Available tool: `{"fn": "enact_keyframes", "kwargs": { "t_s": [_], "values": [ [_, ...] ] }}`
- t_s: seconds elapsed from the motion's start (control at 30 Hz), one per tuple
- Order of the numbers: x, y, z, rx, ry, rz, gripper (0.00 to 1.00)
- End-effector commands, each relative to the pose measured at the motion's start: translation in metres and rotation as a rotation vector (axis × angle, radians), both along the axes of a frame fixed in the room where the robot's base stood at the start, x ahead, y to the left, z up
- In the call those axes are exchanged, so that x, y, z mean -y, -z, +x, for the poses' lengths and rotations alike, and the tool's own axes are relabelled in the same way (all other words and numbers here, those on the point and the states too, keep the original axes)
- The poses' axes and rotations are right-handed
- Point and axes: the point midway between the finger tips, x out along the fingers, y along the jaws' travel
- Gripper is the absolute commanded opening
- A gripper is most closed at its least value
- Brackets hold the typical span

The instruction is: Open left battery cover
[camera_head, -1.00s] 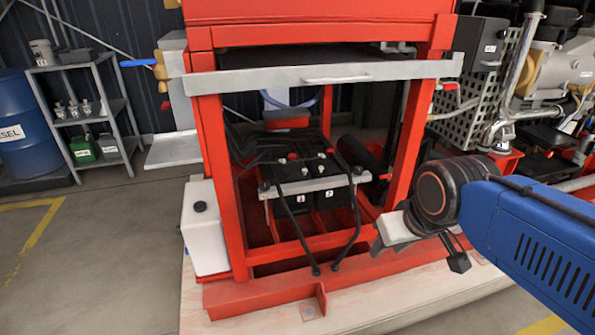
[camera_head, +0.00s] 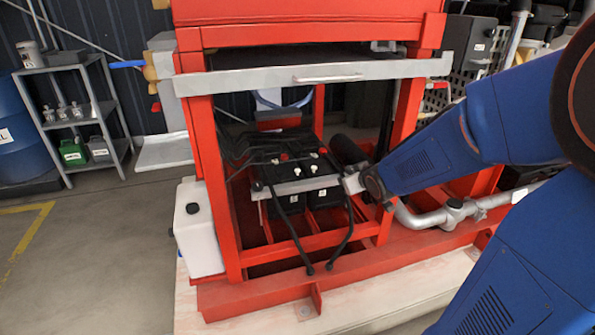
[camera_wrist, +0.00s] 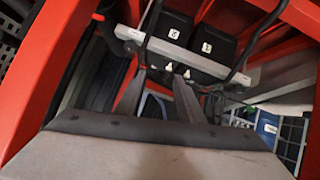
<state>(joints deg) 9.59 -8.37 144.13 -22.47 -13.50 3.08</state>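Two black batteries stand side by side in the red frame: the left battery (camera_head: 290,203) and the right battery (camera_head: 325,197). A grey bar (camera_head: 305,185) crosses their fronts. Their black top (camera_head: 295,165) carries a red cap and pale fittings; I cannot make out the left cover's edges. In the wrist view, two black boxes with white labels (camera_wrist: 173,33) (camera_wrist: 206,47) show near the top. My gripper (camera_wrist: 160,90) has its two dark fingers apart, with nothing seen between them. In the head view it is at the batteries' right side, largely hidden by my wrist.
Red frame posts (camera_head: 213,170) stand on both sides, with a pale crossbar (camera_head: 320,77) above the opening. Black cables (camera_head: 285,230) hang before the batteries. A white tank (camera_head: 197,230) stands at left and a grey pipe (camera_head: 440,217) at right. The floor at left is clear.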

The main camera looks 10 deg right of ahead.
Motion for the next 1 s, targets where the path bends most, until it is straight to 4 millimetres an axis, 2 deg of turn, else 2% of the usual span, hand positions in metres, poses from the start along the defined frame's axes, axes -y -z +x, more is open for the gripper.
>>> {"fn": "enact_keyframes", "kwargs": {
  "t_s": [0.03,0.2,0.5,0.73,1.0],
  "values": [
    [0.001,0.009,0.011,0.016,-0.018,0.002,0.35],
    [-0.003,0.027,0.045,0.104,-0.093,0.022,0.35],
    [-0.015,0.064,0.085,0.257,-0.231,0.107,0.35],
    [-0.026,0.090,0.097,0.376,-0.326,0.218,0.35],
    [-0.032,0.108,0.095,0.489,-0.396,0.340,0.35]
  ]
}}
